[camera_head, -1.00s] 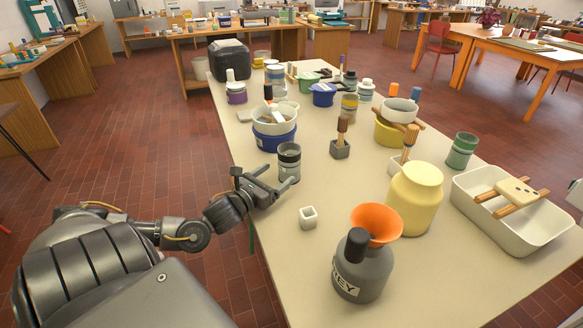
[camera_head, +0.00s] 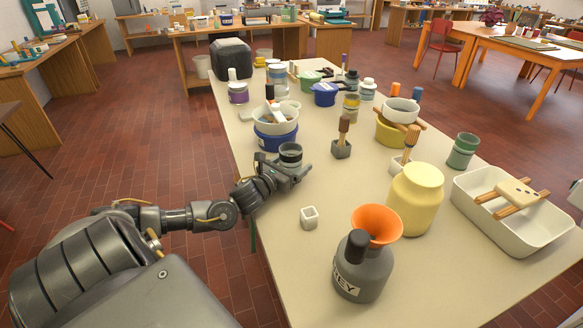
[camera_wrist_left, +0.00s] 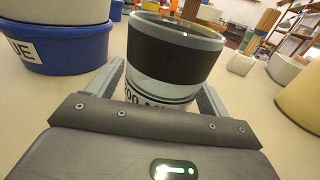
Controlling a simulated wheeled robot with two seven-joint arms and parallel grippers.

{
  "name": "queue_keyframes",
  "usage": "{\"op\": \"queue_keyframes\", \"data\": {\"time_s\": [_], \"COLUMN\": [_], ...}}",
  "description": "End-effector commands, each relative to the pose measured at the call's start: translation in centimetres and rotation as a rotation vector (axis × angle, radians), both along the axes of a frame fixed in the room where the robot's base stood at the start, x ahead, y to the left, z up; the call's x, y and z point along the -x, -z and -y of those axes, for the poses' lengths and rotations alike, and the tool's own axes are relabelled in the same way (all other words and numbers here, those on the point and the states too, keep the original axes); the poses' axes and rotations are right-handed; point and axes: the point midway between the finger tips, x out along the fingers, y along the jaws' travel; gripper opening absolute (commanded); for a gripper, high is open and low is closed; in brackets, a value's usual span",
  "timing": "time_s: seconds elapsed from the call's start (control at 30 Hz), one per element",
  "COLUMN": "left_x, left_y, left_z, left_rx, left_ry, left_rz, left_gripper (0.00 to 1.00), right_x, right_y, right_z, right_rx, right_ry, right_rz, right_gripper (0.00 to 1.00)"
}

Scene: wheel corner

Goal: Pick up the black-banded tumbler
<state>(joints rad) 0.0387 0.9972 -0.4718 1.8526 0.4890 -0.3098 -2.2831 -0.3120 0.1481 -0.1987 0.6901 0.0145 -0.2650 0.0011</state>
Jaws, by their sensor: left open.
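The black-banded tumbler (camera_head: 290,155) stands upright on the table near its left edge, just in front of the blue tub. In the left wrist view the tumbler (camera_wrist_left: 174,55) shows its wide black band, grey rim and some lettering lower down. My left gripper (camera_head: 296,173) is open, with one finger on either side of the tumbler's lower part. Whether the fingers touch it cannot be told. The tumbler's base is hidden behind the gripper.
A blue tub (camera_head: 275,138) with a white bowl (camera_head: 276,119) stands close behind the tumbler.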

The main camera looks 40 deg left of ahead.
Motion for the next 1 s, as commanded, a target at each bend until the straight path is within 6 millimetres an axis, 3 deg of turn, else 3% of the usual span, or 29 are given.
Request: {"op": "queue_keyframes", "data": {"time_s": [0.1,0.53,0.83,1.0], "left_x": [0.0,0.1,0.0,0.0], "left_y": [0.0,0.0,-0.3,-1.6], "left_z": [0.0,0.0,0.0,0.0], "left_rx": [0.000,-0.001,-0.001,-0.003], "left_ry": [0.000,0.000,0.000,0.002], "left_rz": [-0.001,-0.001,0.002,0.003], "left_gripper": [0.78,0.23,0.23,0.23], "right_x": [0.0,0.0,0.0,-0.1], "right_y": [0.0,0.0,0.0,0.2], "right_z": [0.0,0.0,0.0,-0.1], "right_rx": [0.000,0.000,0.000,0.000], "right_ry": [0.000,0.001,0.001,0.001], "right_rz": [0.000,0.000,0.000,0.000], "right_gripper": [0.36,0.36,0.36,0.36]}}
